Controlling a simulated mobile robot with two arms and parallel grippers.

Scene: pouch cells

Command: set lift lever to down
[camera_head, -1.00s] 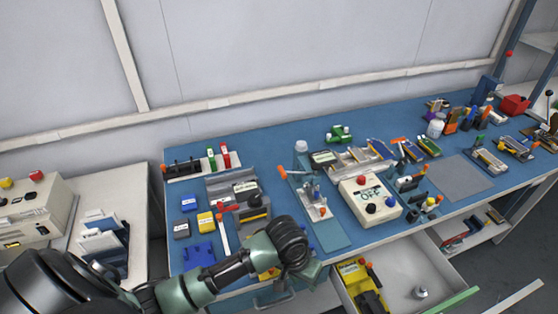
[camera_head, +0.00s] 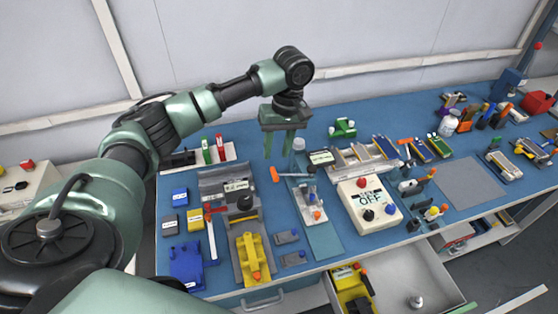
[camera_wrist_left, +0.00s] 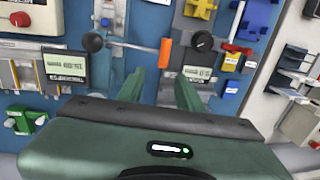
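An orange-handled lever (camera_head: 275,174) sticks out to the left from the fixture with a small display (camera_head: 321,157). Its pale rod looks roughly level. In the left wrist view its orange end (camera_wrist_left: 166,52) shows just beyond my fingertips, with the rod running left to a black knob (camera_wrist_left: 92,41). A second lever, red-handled (camera_head: 216,209), stands at the grey fixture to the left; no label tells me which is the lift lever. My left gripper (camera_head: 279,146) is open and empty, fingers pointing down, above and behind the orange handle. It appears apart from it. My right gripper is out of view.
A control box (camera_head: 368,205) showing OFF stands to the right. A yellow device (camera_head: 251,258) and blue blocks (camera_head: 186,262) sit at the front left. An open drawer (camera_head: 410,275) juts out below the bench. A bare grey mat (camera_head: 470,181) lies at the right.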

